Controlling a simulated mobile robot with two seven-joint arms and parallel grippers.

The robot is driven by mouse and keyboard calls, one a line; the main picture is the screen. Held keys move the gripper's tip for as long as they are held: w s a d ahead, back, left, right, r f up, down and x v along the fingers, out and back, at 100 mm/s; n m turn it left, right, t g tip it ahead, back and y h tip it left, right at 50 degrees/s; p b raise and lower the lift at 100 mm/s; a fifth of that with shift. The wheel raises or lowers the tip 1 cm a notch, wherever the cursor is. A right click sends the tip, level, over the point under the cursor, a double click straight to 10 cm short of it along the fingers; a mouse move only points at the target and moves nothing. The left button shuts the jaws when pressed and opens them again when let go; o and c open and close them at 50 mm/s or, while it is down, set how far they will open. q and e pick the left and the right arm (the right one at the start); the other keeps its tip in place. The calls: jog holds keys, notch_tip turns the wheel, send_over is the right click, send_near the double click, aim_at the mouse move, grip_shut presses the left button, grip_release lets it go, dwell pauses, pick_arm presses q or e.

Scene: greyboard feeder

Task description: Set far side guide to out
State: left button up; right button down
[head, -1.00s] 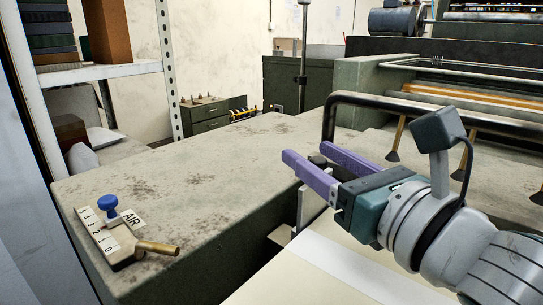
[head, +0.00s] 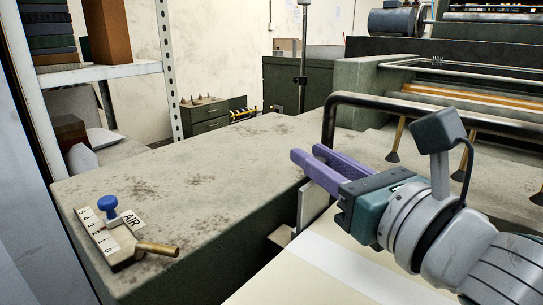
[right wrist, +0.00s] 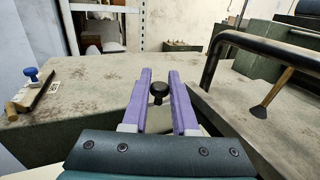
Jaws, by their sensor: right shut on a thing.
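My right gripper (head: 308,153) reaches in from the right with its two purple fingers level over the edge of the grey feeder table. In the right wrist view, the fingers (right wrist: 160,72) stand on either side of a round black knob (right wrist: 158,88), and the jaws are shut on it. In the head view the knob is hidden by the fingers. A pale upright plate (head: 312,202), which looks like the side guide, stands just below the fingers beside the cream board stack (head: 290,279). My left gripper is not in view.
A black bent rail (head: 420,108) runs close behind my right gripper, with brass-coloured suckers (head: 395,140) hanging below it. An AIR scale with a blue knob (head: 107,203) and brass lever sits at the left of the table (head: 210,185). The table's middle is clear.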

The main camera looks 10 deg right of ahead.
dwell(0.8)
jog(key=w+a, duration=0.2)
jog(key=w, duration=0.1)
jog(key=shift+w+a+f+b, duration=0.1)
jog(key=shift+a+b, duration=0.15)
jog(key=shift+b, duration=0.15)
jog(key=c, duration=1)
grip_release()
jog(key=shift+w, duration=0.1)
jog(key=shift+o, duration=1.3)
jog(key=shift+a, duration=0.15)
jog(key=shift+o, duration=0.2)
